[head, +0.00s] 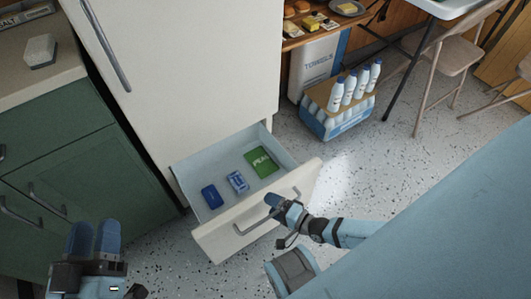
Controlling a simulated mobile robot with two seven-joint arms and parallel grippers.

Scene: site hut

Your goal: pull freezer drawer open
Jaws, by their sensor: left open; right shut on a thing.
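The white freezer drawer (215,236) is pulled out at the bottom of the white fridge (205,70). Its front carries a grey bar handle (247,227). Inside lie a green pea packet (261,162), a blue and white box (237,181) and a dark blue box (212,196). My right gripper (275,203) is at the right part of the handle and shut on it; its fingers hide that end of the bar. My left gripper (92,240) is open and empty at the lower left, in front of the green cabinet and apart from the drawer.
A green cabinet (80,170) with a worktop stands left of the fridge. A crate of white bottles (340,122) and a towels box (318,62) stand to the right. A folding chair (450,52) is at the upper right. Speckled floor (360,165) right of the drawer is clear.

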